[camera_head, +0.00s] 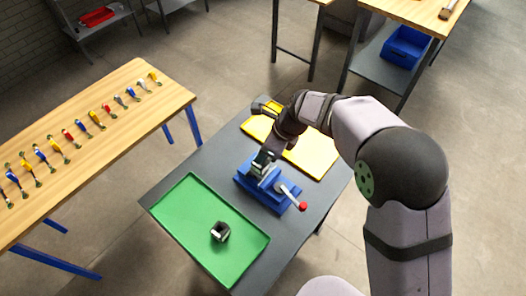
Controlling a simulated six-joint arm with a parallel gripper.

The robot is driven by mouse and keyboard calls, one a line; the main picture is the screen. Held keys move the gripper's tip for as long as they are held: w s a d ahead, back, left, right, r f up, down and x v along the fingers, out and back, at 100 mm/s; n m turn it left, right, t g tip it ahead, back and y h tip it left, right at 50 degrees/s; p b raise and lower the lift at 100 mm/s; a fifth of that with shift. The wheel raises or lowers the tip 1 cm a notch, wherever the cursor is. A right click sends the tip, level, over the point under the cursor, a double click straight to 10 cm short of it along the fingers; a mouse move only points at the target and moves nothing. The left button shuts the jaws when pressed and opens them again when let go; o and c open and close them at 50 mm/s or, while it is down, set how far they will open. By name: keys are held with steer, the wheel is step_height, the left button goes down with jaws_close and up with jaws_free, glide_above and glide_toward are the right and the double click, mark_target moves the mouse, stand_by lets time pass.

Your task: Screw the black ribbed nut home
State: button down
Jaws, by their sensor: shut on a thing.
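My gripper (264,160) points down at the top of the blue vise (249,184) on the dark grey table. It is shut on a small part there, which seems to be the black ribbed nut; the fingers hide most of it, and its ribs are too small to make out. I cannot tell how the nut sits on whatever the vise holds. The vise has a pale screw end and a lever with a red knob (303,206) on its right side.
A green tray (185,195) at the front left holds a dark, hollow, blocky part (220,232). A yellow tray (313,158) lies behind the vise, with a dark and yellow item (266,106) at its far left. A wooden bench (90,105) with several coloured tools stands to the left.

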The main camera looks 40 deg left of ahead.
steer(key=shift+f, duration=0.4)
steer(key=c, duration=1.6)
jaws_free()
steer(key=shift+o, duration=0.2)
steer(key=b+v, duration=0.2)
steer(key=v, duration=0.5)
steer(key=shift+r, duration=0.15)
